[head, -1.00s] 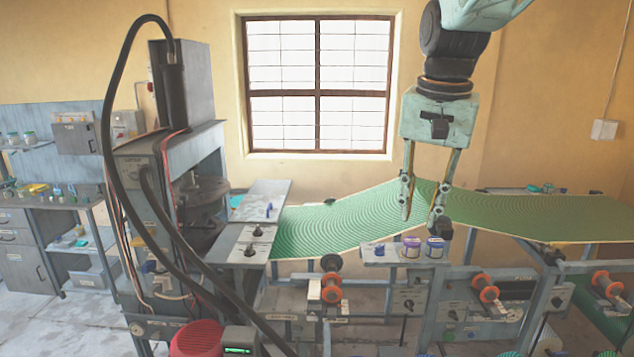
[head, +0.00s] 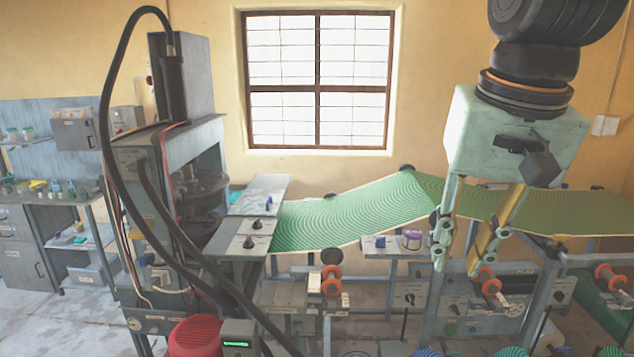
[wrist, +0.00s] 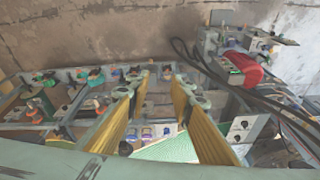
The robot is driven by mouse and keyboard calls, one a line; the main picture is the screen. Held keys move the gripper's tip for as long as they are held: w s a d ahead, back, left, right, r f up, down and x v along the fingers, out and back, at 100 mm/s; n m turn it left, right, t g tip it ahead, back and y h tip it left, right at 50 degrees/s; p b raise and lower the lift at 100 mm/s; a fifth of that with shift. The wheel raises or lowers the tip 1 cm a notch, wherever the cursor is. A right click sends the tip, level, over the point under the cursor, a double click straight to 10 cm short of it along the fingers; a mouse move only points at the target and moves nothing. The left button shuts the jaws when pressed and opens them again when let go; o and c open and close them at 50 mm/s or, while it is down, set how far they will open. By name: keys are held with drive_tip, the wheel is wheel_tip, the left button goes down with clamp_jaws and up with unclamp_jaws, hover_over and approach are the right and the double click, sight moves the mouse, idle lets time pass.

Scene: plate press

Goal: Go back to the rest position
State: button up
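My gripper (head: 458,262) hangs at the right of the head view, fingers pointing down, with a clear gap between them. It is in front of the green belt (head: 335,215) and hides part of it. In the wrist view my gripper (wrist: 158,85) shows two yellowish fingers spread apart with nothing held between them. The belt (wrist: 168,148) shows beyond and between the fingers there.
The plate press (head: 175,180) stands at the left with a thick black hose. A red motor (head: 196,337) sits at its foot, also in the wrist view (wrist: 243,70). Orange rollers (head: 331,280) and frames stand under the belt. The air before the window (head: 318,80) is clear.

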drive_tip(key=s+f+n+b, duration=0.1)
drive_tip(key=s+f, duration=0.3)
drive_tip(key=s, duration=0.4)
drive_tip(key=s+f+n+t+b, duration=0.1)
drive_tip(key=s+f, duration=0.3)
drive_tip(key=s, duration=0.4)
drive_tip(key=shift+s+f+n+b, duration=0.15)
drive_tip(key=shift+s+n+b, duration=0.2)
drive_tip(key=shift+b, duration=0.1)
idle(0.5)
